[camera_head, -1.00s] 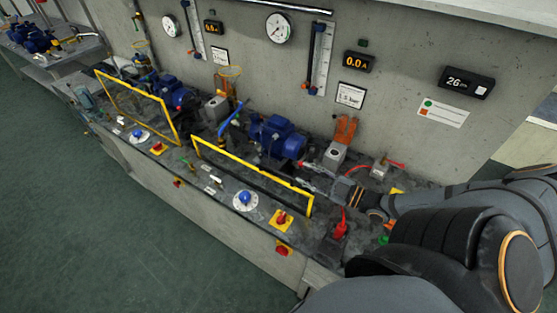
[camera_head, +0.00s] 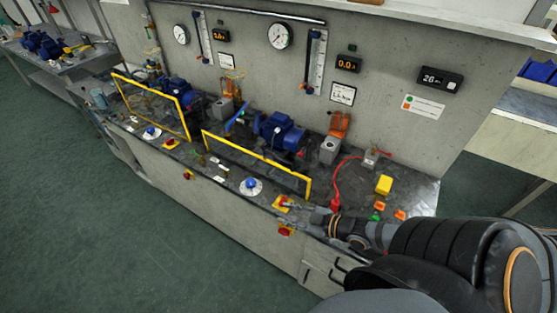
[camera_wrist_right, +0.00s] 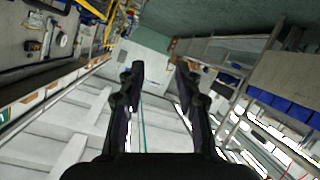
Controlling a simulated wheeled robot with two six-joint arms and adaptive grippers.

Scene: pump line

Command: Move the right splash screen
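The right splash screen (camera_head: 256,155) is a clear panel with a yellow frame. It stands upright along the front of the bench, before a blue pump motor (camera_head: 278,131). My right gripper (camera_head: 291,204) is in front of the screen's right end, close to a red knob on a yellow plate (camera_head: 284,200); I cannot tell whether it touches anything there. In the right wrist view its two fingers (camera_wrist_right: 160,75) are wide apart with nothing between them. Yellow bars (camera_wrist_right: 107,28) show at the upper left of that view. My left gripper is not in view.
The left splash screen (camera_head: 146,86) stands further left on the bench. Right of the right screen are a red cable (camera_head: 336,185), a yellow box (camera_head: 384,185) and small coloured buttons (camera_head: 379,206). Open floor (camera_head: 130,230) lies in front of the bench.

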